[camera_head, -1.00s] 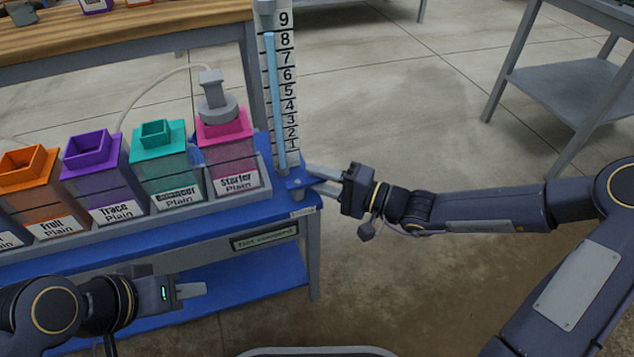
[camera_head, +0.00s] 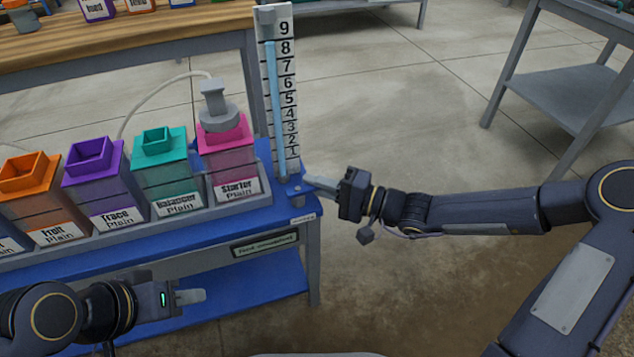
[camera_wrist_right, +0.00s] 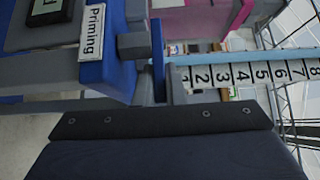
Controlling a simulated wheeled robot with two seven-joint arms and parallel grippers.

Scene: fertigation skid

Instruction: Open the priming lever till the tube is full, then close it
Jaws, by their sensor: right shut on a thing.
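The measuring tube (camera_head: 274,110) stands upright at the right end of the blue bench, beside a white scale board numbered to 9. Its light-blue column reaches a little above the 8 mark. My right gripper (camera_head: 308,182) is at the foot of the tube, shut on the small blue priming lever (camera_wrist_right: 158,45). The lever shows between the grey fingers in the right wrist view, near the "Priming" label (camera_wrist_right: 90,32). In the head view the fingers mostly hide the lever. My left gripper (camera_head: 190,297) is low at the left, away from the tube; its finger gap is not clear.
The pink Starter container (camera_head: 228,160), with a grey cap and a hose, stands left of the tube. The teal Balancer (camera_head: 165,175), purple Trace (camera_head: 95,185) and orange Fruit (camera_head: 32,200) containers follow leftwards. A grey table (camera_head: 565,105) stands far right; floor between is clear.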

